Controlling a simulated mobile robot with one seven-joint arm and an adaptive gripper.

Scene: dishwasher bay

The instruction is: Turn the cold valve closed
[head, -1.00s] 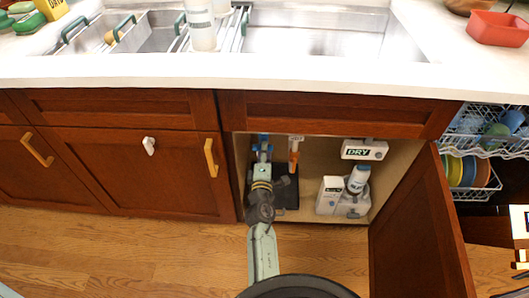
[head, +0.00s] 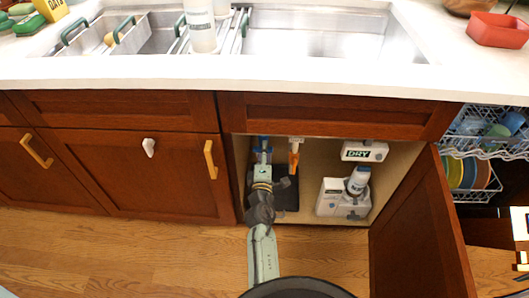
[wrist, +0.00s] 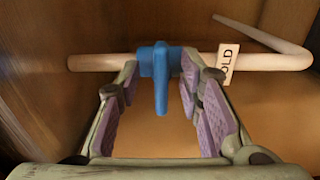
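The cold valve is a blue fitting with a blue lever handle (wrist: 161,82) on a pale horizontal pipe (wrist: 100,62). In the wrist view the lever points down the picture, across the pipe. A tag (wrist: 228,64) reading "OLD", its first letter hidden, hangs on the pipe right of it. My gripper (wrist: 160,92) is open, with one purple-padded finger on each side of the lever and a visible gap around it. In the head view the blue valve (head: 263,143) shows at the back left of the open cabinet, partly hidden by my gripper (head: 262,162).
An orange valve (head: 294,155) hangs just right of my gripper. White boxes (head: 330,195) and a bottle (head: 358,180) stand on the cabinet's right side, below a "DRY" box (head: 364,151). The open door (head: 415,225) bounds the right; floor in front is clear.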

